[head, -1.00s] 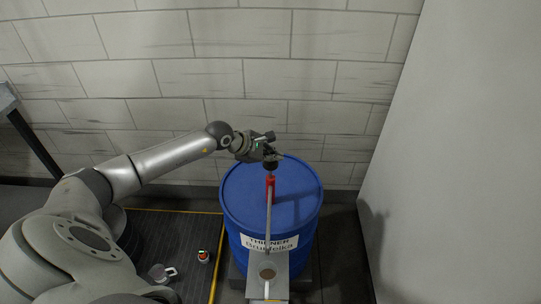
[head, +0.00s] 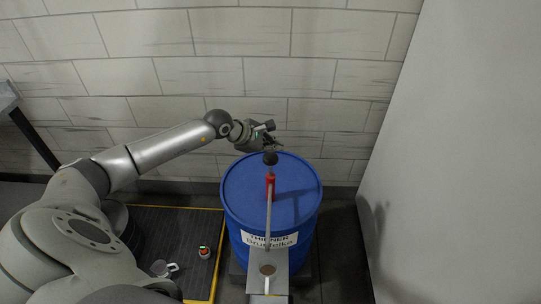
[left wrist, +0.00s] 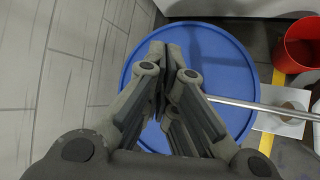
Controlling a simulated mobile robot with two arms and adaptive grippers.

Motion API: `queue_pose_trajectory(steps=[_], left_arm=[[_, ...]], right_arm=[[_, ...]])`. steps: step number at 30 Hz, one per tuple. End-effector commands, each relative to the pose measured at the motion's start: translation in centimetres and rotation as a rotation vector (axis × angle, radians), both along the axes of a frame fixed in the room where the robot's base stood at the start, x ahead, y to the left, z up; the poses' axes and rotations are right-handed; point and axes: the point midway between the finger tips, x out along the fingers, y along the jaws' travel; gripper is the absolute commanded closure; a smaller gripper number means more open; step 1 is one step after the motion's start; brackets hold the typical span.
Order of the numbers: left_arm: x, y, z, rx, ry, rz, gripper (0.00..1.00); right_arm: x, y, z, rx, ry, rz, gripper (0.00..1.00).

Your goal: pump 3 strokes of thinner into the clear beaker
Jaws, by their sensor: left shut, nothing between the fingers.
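The blue thinner drum (head: 240,195) stands by the wall with a labelled front. Its pump has a dark knob (head: 270,158) on top, a red collar (head: 270,187) and a metal spout pipe (head: 268,222) running toward the front. The clear beaker (head: 267,270) stands on a small metal shelf (head: 278,258) below the spout end. My left gripper (head: 275,143) is shut and empty, just above the knob. The left wrist view shows its closed fingers (left wrist: 167,50) over the drum lid (left wrist: 225,60); they hide the knob there. My right gripper is out of view.
A red bucket (left wrist: 300,42) shows in the left wrist view. A pale panel (head: 450,150) closes off the right side.

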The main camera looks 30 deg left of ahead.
Motion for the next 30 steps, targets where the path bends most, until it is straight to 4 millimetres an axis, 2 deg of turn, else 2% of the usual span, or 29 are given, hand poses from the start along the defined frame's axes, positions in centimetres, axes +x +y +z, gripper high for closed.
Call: queue_pose_trajectory(steps=[3, 11, 30], left_arm=[[0.0, 0.0, 1.7, 0.0, -0.002, 0.0, 1.0], [0.0, 0.0, 4.0, 0.0, -0.001, 0.001, 1.0], [0.0, 0.0, 4.1, 0.0, 0.0, 0.0, 1.0]], right_arm=[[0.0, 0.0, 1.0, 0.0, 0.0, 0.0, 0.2], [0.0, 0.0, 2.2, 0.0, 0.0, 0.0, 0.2], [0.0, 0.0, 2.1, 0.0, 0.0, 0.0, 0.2]])
